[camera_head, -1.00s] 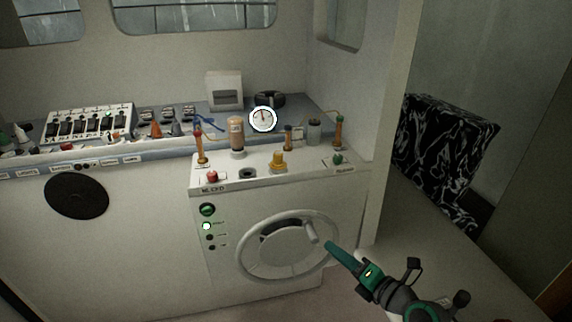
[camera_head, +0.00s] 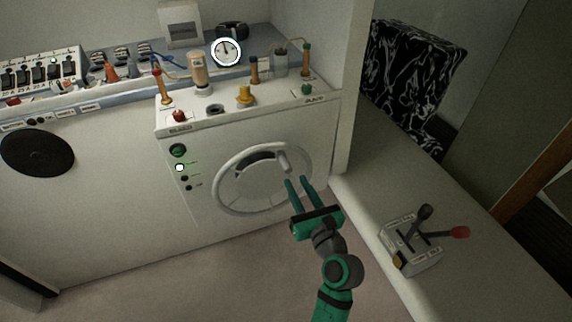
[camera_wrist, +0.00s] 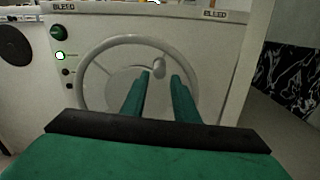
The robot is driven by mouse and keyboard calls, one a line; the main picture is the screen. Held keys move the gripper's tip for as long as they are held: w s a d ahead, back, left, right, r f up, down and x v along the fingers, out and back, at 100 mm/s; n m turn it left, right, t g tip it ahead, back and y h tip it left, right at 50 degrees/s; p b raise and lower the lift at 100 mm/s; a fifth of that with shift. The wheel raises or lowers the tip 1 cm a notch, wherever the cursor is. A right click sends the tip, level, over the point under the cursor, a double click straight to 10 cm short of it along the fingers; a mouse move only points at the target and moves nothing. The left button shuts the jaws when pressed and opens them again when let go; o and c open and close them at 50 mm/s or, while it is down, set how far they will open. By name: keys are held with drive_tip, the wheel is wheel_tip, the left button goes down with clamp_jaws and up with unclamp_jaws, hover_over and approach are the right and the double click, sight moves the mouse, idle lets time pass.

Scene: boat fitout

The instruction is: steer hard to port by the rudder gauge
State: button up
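A pale steering wheel (camera_head: 222,205) is mounted on the front of the white console, with a spinner knob (camera_head: 284,161) at its upper right. The wheel also fills the middle of the wrist view (camera_wrist: 83,92), and its knob (camera_wrist: 159,68) shows just beyond my fingertips. My green gripper (camera_head: 299,181) is open and empty, a little in front of and below the knob. The two fingers stand apart in the wrist view (camera_wrist: 160,78), with no contact visible. A round white gauge (camera_head: 226,52) stands on the console top, its dark needle pointing about straight up.
The console top holds a red button (camera_head: 179,116), a yellow fitting (camera_head: 245,95) and several bottles and posts. A lever unit (camera_head: 411,245) with a red-tipped handle sits on the ledge at the right. The floor before the console is clear.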

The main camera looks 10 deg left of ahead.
sight(290, 170)
drive_tip(key=x, duration=0.9)
drive_tip(key=shift+w+a, duration=0.15)
drive_tip(key=shift+w, duration=0.15)
drive_tip(key=shift+c, duration=1.2)
drive_tip(key=shift+s, duration=0.1)
clamp_jaws()
